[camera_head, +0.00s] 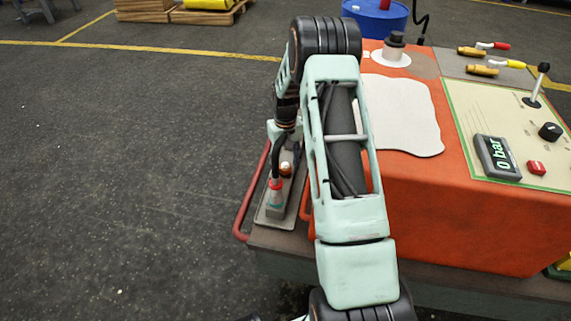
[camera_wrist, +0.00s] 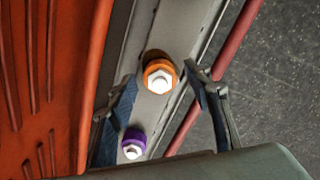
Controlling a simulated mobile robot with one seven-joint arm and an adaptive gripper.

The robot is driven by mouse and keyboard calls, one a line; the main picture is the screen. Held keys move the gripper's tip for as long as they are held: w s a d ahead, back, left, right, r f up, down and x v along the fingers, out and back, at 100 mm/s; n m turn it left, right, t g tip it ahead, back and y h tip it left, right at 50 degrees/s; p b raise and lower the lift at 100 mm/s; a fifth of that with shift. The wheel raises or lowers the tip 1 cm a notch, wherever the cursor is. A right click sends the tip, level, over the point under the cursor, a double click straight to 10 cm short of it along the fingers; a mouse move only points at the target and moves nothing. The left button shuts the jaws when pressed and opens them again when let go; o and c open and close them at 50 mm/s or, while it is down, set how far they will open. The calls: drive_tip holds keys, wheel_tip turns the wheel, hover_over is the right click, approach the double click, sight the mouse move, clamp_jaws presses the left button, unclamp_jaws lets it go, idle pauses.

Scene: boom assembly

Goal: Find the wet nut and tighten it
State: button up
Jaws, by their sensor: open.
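In the wrist view, a pale hex nut with an orange collar (camera_wrist: 160,76) sits on a grey metal rail (camera_wrist: 180,30). A second pale nut with a purple collar (camera_wrist: 133,147) sits on the same rail, lower in the picture. I cannot tell whether either nut is wet. My gripper (camera_wrist: 159,84) is open and empty, with its fingers on either side of the rail, the orange-collared nut showing between their tips. I cannot tell how far the fingers are above it. In the head view, my arm hides most of the rail.
An orange housing (camera_head: 450,220) stands right of the rail, with a pressure display reading 0 bar (camera_head: 497,158) on its panel. A red bar (camera_head: 252,192) runs along the rail's left side and also shows in the wrist view (camera_wrist: 228,50). The dark floor at left is clear.

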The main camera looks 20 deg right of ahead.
drive_tip(key=c, duration=1.1)
drive_tip(key=shift+c, duration=0.2)
drive_tip(key=shift+m, duration=0.3)
drive_tip(key=m+p, duration=0.1)
drive_tip(key=m, duration=0.3)
drive_tip(key=shift+r+m, duration=0.1)
drive_tip(key=shift+m, duration=0.2)
drive_tip(key=shift+m+p, duration=0.7)
drive_tip(key=shift+m, duration=1.5)
drive_tip(key=o, duration=1.1)
drive_tip(key=shift+o, duration=0.2)
